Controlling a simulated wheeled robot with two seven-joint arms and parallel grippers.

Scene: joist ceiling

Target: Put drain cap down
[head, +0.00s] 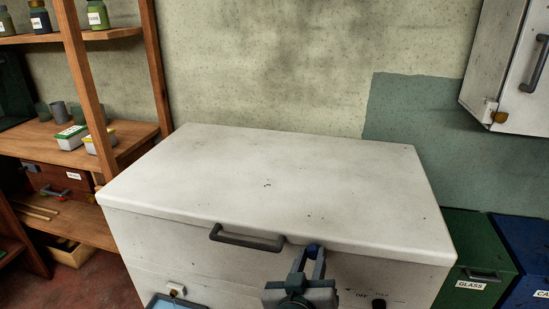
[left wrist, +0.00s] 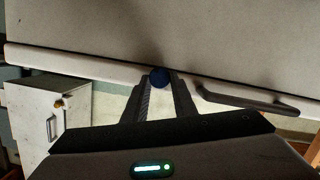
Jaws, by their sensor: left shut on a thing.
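My left gripper (head: 310,259) is at the front edge of a white chest's lid, just right of the lid handle. It is shut on a small, round, dark blue thing (head: 313,247), which I take to be the drain cap. In the left wrist view the drain cap (left wrist: 159,77) sits between the fingertips, in front of the pale lid. I cannot tell whether it touches the lid. My right gripper is not in view.
The white chest (head: 265,185) has a closed, bare lid with a dark handle (head: 247,239) at its front. Wooden shelves (head: 75,140) with jars and boxes stand left. A green bin (head: 478,252) and a blue bin (head: 527,255) stand right. A white wall cabinet (head: 510,65) hangs upper right.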

